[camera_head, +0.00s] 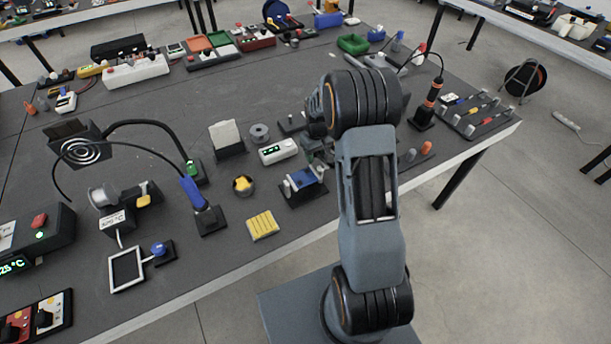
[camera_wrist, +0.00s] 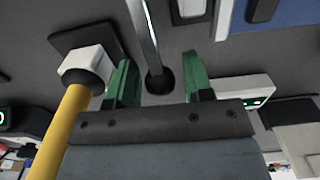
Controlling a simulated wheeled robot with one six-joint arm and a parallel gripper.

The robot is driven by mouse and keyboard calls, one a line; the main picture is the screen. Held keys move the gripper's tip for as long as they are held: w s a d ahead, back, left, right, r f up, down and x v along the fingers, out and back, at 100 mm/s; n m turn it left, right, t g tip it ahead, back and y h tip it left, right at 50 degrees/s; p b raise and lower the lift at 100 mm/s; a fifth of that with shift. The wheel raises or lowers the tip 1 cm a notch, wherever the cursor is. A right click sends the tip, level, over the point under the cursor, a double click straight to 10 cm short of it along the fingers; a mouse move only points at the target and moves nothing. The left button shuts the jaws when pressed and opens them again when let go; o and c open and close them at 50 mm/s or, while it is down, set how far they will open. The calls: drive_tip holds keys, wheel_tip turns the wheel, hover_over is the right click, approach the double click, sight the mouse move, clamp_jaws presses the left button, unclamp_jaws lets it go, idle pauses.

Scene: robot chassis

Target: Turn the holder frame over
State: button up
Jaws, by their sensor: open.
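The holder frame (camera_head: 303,181) carries a blue board and stands on a dark base near the table's front edge, in the head view. In the wrist view, part of the blue board (camera_wrist: 285,12) with a pale edge strip shows at the top right. My gripper (camera_wrist: 162,85) is open, its two green fingertips apart. A shiny metal rod (camera_wrist: 145,35) with a dark end shows between and beyond the fingertips; I cannot tell whether they touch it. In the head view my arm hides most of the gripper, just right of the holder.
A white block with a yellow bar (camera_wrist: 68,120) is close left of the fingers in the wrist view. A white device with a green display (camera_head: 278,151) stands behind the holder. A yellow block (camera_head: 263,225) and a yellow-topped round thing (camera_head: 243,185) lie left of it.

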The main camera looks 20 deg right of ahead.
drive_tip(key=shift+c, duration=0.3)
drive_tip(key=c, duration=0.4)
drive_tip(key=shift+o, duration=0.2)
drive_tip(key=shift+r, duration=0.15)
